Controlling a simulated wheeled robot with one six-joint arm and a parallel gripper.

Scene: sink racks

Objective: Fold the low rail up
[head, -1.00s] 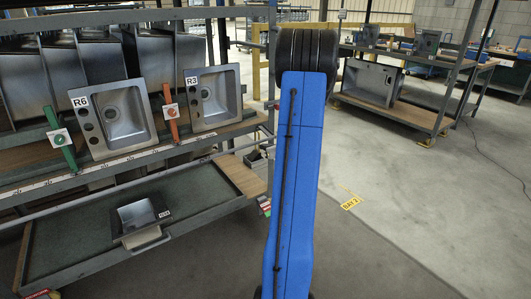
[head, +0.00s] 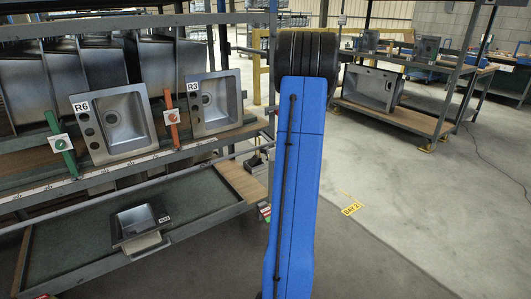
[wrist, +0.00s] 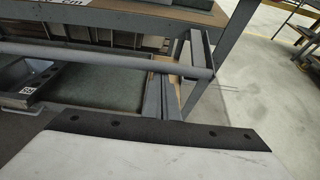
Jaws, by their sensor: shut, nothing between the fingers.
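The low rail (head: 110,195) is a long grey tube running across the front of the rack, above the low shelf (head: 190,215). In the wrist view the low rail (wrist: 110,58) crosses the upper part of the picture and meets a grey bracket at its right end. It is down, in front of the shelf opening. My gripper (wrist: 160,128) shows as a pale body with a dark bolted front edge at the bottom of the wrist view. It is shut and empty, apart from the rail in the picture. In the head view my blue arm hides it.
A small sink (head: 138,222) sits on the low shelf. Sinks R6 (head: 118,130) and R3 (head: 214,105) stand on the shelf above, with a green tag lever (head: 62,143) and an orange one (head: 171,119). Open floor (head: 400,220) lies to the right.

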